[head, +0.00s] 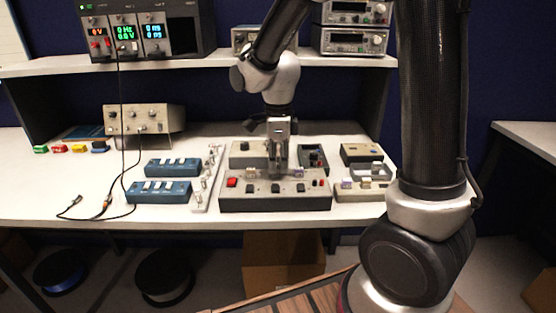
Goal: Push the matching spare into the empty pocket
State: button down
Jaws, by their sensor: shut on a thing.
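My gripper (278,168) points straight down over the grey panel box (273,203) on the bench. It is shut on a small spare part, which is mostly hidden between the fingers, so its colour and shape cannot be told. The fingertips are at or just above the panel's top face; I cannot tell whether they touch it. Any empty pocket is too small or hidden to make out.
Left are blue switch boxes (160,191), a white strip with knobs (207,178) and loose cables (106,206). A shelf with instruments overhangs the back.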

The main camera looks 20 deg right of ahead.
aim_at(278, 164)
jog(key=shift+f, duration=0.65)
jog(key=c, duration=1.4)
grip_release()
notch_tip(278, 164, up, 12)
jog(key=shift+f, duration=0.1)
